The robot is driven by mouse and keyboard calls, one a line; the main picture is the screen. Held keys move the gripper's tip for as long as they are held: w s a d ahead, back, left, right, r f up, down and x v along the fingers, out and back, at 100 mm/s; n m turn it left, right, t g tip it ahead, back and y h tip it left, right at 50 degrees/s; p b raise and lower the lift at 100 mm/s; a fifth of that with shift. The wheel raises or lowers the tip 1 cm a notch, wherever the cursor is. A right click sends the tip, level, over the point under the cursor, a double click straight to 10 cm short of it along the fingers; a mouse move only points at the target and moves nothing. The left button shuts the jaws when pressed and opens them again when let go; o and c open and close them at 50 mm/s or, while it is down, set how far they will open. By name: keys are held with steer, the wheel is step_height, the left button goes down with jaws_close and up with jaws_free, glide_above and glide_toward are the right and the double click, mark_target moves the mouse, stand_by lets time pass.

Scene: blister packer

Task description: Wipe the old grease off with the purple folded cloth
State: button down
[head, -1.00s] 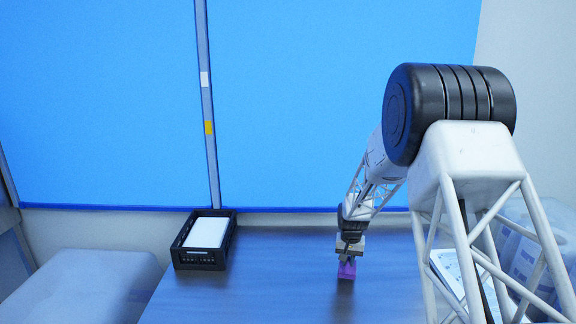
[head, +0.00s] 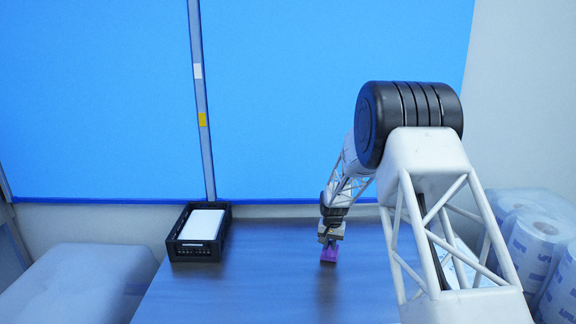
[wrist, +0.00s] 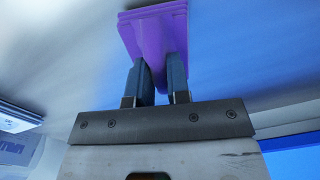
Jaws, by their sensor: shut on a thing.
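The purple folded cloth (head: 329,253) is at the tip of my gripper (head: 329,243), over the grey metal table (head: 270,290). In the wrist view the two dark fingers of my gripper (wrist: 158,85) are shut on a raised part of the cloth (wrist: 155,35), and its flat part spreads out beyond the fingertips. The cloth is at or just above the table surface; I cannot tell if it touches. I can make out no grease on the table in either view.
A black crate (head: 173,245) with a white block (head: 203,224) in it stands at the table's back left. Wrapped rolls (head: 535,245) stand at the right. A pale covered shape (head: 80,285) is at the left. The table's middle is clear.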

steer(key=shift+s+r, duration=0.4)
steer(key=shift+s, duration=0.25)
steer(key=s+r, duration=0.2)
steer(key=s, duration=1.5)
steer(key=s+r, duration=0.3)
steer(key=s, duration=1.4)
steer(key=s+r, duration=0.3)
steer(key=s, duration=1.4)
